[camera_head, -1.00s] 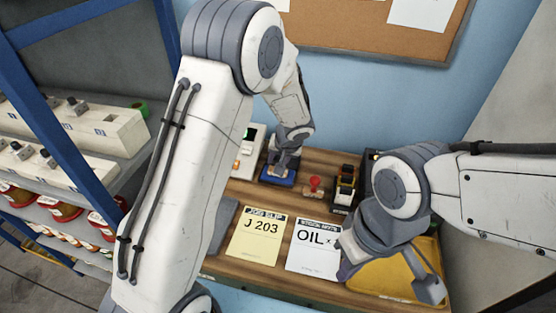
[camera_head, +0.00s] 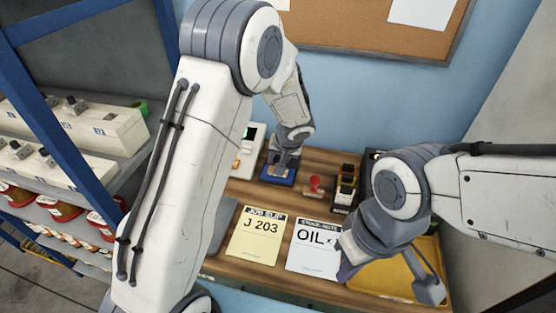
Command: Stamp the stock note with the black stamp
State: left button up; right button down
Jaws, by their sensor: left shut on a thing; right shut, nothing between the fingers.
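The stock note (camera_head: 312,250) is a white sheet reading "OIL", lying near the bench's front. Its right edge is partly covered by my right arm. My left gripper (camera_head: 285,164) points down over the blue ink pad (camera_head: 279,179) at the back of the bench. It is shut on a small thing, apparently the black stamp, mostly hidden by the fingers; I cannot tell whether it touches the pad. My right gripper (camera_head: 346,270) is shut and empty, low beside the stock note's right edge.
A red-knobbed stamp (camera_head: 315,184) stands right of the pad, beside black-and-yellow boxes (camera_head: 345,187). A yellow job slip (camera_head: 256,236) reading "J 203" lies left of the stock note. A yellow tray (camera_head: 385,284) lies under my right arm. Shelves (camera_head: 75,195) stand at the left.

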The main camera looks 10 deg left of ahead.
pick_arm(q)
jog(key=shift+s+f+b, duration=0.1)
jog(key=shift+f+b, duration=0.1)
jog(key=shift+b, duration=0.1)
dwell(1.0)
jog(key=shift+r+p, duration=2.2)
jog(key=shift+r, duration=1.45)
